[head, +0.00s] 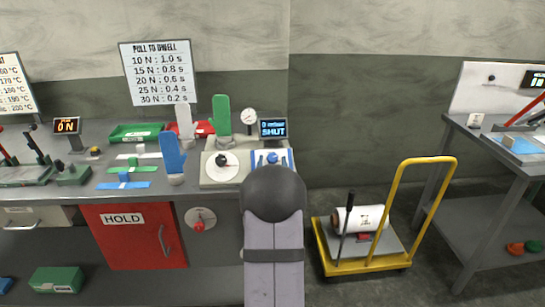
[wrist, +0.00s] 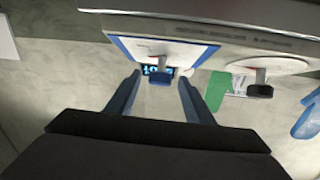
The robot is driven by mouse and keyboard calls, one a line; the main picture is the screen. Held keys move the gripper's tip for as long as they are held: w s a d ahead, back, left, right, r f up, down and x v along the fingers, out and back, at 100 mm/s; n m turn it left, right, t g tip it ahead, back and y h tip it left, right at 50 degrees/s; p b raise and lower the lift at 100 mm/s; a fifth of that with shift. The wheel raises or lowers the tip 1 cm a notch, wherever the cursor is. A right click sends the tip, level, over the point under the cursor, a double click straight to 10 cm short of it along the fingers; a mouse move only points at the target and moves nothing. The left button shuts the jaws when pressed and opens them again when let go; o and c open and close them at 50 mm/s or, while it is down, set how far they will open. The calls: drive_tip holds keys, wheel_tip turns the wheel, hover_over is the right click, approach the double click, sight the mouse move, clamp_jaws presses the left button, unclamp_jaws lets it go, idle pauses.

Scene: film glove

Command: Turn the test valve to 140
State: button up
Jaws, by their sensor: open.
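The test valve appears to be the blue handle (head: 272,158) on the blue-bordered panel (head: 286,152) at the right end of the bench. A small display (head: 273,128) behind it reads SHUT, with a line above too small to read surely. In the wrist view, a dark blue handle (wrist: 160,77) projects from the white panel with a blue border (wrist: 118,42). My gripper (wrist: 159,82) is open, with one finger on each side of this handle in the picture. I see no contact and cannot tell the depth. In the head view my arm hides the gripper.
A white dial with a black knob (head: 222,161) is left of the valve, with a pressure gauge (head: 248,115) behind. Green (head: 221,113), blue (head: 173,152) and white (head: 185,121) gloves stand nearby. A yellow cart (head: 397,205) stands right of the bench.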

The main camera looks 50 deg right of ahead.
sight(272, 158)
drive_tip(key=shift+p+x, duration=0.3)
drive_tip(key=shift+x, duration=1.25)
drive_tip(key=c, duration=1)
